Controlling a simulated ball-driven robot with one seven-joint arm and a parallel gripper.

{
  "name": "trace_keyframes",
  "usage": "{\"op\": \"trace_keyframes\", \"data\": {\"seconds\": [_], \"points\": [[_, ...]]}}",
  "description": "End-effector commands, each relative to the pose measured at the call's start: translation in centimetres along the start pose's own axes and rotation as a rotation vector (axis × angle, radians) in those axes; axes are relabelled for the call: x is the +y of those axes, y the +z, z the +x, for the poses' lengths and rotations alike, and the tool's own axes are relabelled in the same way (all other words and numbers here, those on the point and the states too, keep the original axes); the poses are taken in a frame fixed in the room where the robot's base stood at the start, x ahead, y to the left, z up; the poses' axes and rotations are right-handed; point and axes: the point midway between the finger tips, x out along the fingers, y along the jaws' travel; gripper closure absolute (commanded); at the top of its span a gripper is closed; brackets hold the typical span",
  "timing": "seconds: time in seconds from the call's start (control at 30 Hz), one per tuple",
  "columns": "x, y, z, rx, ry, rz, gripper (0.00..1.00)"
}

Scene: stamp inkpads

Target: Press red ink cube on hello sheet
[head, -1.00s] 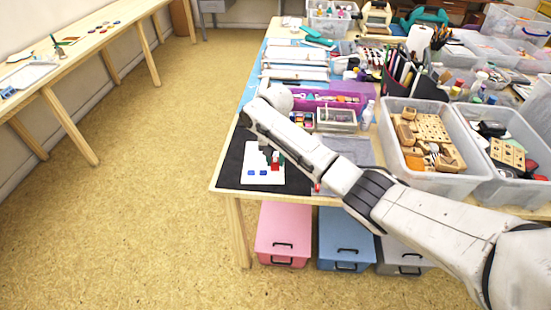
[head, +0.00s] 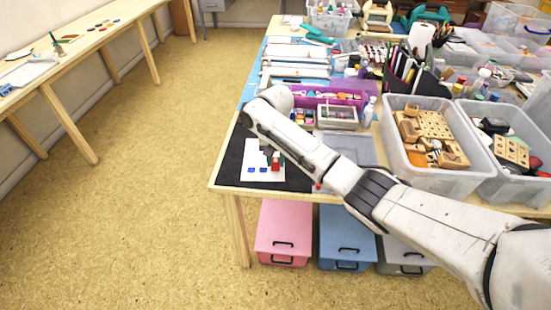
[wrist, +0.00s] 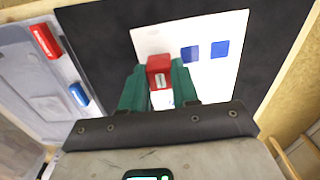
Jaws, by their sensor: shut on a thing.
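My gripper (wrist: 162,88) has green fingers and is shut on a red ink cube (wrist: 160,64) in the wrist view. The cube has a pale label on its side and shows in the head view as a small red block (head: 276,161). It is over the white sheet (wrist: 152,42), which also shows in the head view (head: 250,178). Two blue squares (wrist: 220,49) are on the sheet beside the cube. I cannot tell whether the cube touches the sheet. The cube and my gripper hide part of the sheet, and no writing is readable.
The sheet lies on a black mat (head: 229,170) at the table's front left corner. A clear tray (wrist: 45,85) with a red block (wrist: 46,41) and a blue block (wrist: 79,94) is beside the mat. A clear bin of wooden pieces (head: 440,176) stands to the right.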

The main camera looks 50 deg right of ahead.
Motion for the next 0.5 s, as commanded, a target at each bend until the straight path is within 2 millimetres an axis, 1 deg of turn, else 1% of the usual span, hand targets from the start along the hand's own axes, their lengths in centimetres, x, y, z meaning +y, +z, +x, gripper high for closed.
{"op": "trace_keyframes", "data": {"seconds": [0.5], "points": [[-0.02, 0.01, 0.58, 0.0, 0.0, 0.0, 0.92]]}}
